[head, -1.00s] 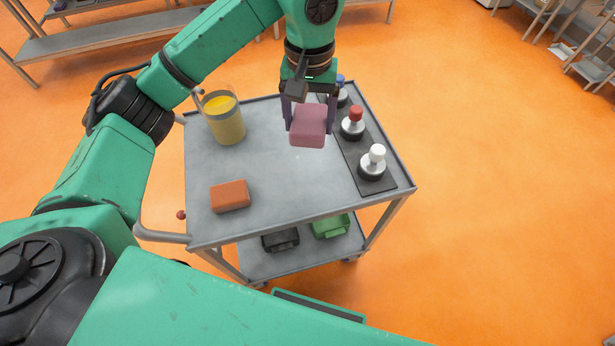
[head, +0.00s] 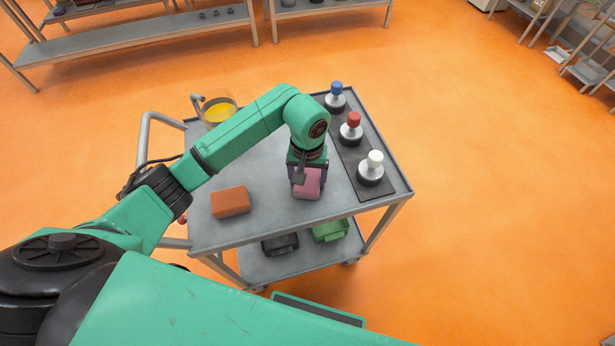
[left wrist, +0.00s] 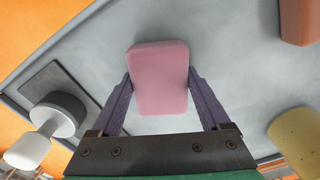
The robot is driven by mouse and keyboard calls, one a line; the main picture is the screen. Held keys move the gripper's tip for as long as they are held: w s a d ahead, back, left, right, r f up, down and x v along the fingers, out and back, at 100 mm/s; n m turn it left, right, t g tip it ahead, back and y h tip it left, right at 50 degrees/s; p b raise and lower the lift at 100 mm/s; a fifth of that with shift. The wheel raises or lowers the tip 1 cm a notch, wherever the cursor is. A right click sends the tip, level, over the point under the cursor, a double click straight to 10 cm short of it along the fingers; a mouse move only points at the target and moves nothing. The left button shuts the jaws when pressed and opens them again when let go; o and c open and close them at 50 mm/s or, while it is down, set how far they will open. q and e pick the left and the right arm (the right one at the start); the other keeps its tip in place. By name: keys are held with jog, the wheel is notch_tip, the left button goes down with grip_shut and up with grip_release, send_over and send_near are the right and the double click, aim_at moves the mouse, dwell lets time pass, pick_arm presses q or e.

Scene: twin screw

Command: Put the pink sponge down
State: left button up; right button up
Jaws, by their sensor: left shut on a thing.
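The pink sponge (head: 307,184) is between the fingers of my left gripper (head: 306,180), low over the front middle of the cart's grey top (head: 262,222). In the left wrist view, both purple fingers of my left gripper (left wrist: 159,95) press on the sides of the sponge (left wrist: 160,78). The sponge lies flat in view; I cannot tell whether it touches the cart top. My right gripper is not in view.
An orange-brown block (head: 230,202) lies to the left. Red (head: 351,130), blue (head: 336,98) and white-topped (head: 371,168) flasks stand on a dark mat at the right. A yellow-filled jar (head: 217,110) is at the back left, partly behind my arm.

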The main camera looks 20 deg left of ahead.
aim_at(308, 179)
pick_arm(q)
jog(key=o, duration=1.3)
jog(key=shift+f, duration=0.1)
notch_tip(308, 179, up, 12)
jog(key=b, duration=0.2)
jog(key=shift+r, duration=0.2)
